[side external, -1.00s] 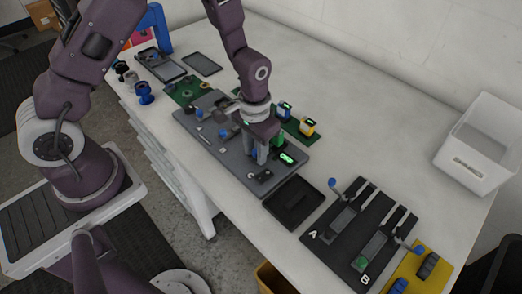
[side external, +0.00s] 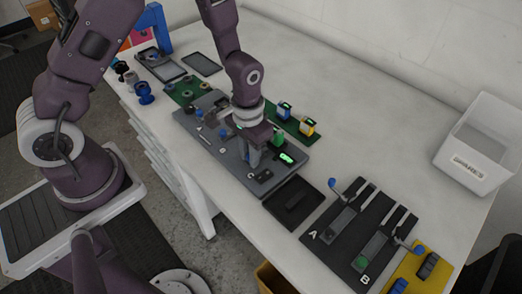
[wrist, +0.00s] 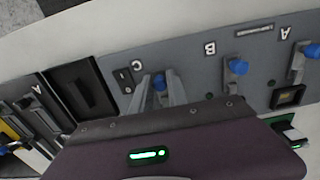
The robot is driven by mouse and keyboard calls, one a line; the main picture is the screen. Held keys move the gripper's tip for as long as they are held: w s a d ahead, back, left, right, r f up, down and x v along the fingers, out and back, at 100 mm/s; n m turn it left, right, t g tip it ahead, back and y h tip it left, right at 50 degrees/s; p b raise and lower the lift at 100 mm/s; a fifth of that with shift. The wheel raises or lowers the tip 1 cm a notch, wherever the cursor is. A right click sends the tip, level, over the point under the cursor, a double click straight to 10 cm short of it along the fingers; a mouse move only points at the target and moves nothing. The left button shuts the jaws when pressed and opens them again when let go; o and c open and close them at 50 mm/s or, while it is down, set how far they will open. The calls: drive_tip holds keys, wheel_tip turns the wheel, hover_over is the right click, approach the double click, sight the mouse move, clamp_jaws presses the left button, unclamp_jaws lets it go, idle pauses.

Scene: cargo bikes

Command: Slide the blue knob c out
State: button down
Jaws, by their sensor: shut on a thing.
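The blue knob c (wrist: 158,82) shows in the wrist view beside the printed letter C on the grey board (wrist: 200,75). My gripper (wrist: 160,94) has its fingers closed around this knob. In the side view my gripper (side external: 254,162) points down at the near right part of the grey board (side external: 187,121). The knob is hidden by the fingers there. Two more blue knobs on levers, by letter B (wrist: 237,66) and by letter A (wrist: 312,51), stand to the right in the wrist view, apart from my gripper.
A black tray (side external: 293,204) lies just right of the board. A dark plate with slots A and B (side external: 345,222) lies further right. A green strip with blue and yellow blocks (side external: 298,124) lies behind the board. A white bin (side external: 478,145) stands far right; the table's back middle is clear.

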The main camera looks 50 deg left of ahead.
drive_tip(key=c, duration=1.5)
unclamp_jaws()
drive_tip(key=shift+r, duration=0.1)
drive_tip(key=shift+r, duration=3.7)
wheel_tip(320, 180, up, 8)
drive_tip(key=s+a+t, duration=0.1)
drive_tip(key=s, duration=0.1)
drive_tip(key=s+a+r+t, duration=0.1)
drive_tip(key=s+r, duration=0.3)
drive_tip(key=s, duration=0.1)
drive_tip(key=s+a+r+t, duration=0.1)
drive_tip(key=s+r+t, duration=0.1)
drive_tip(key=s+r, duration=0.2)
drive_tip(key=s+a+r+t, duration=0.1)
drive_tip(key=s+r, duration=0.4)
drive_tip(key=s, duration=0.1)
drive_tip(key=shift+t, duration=0.3)
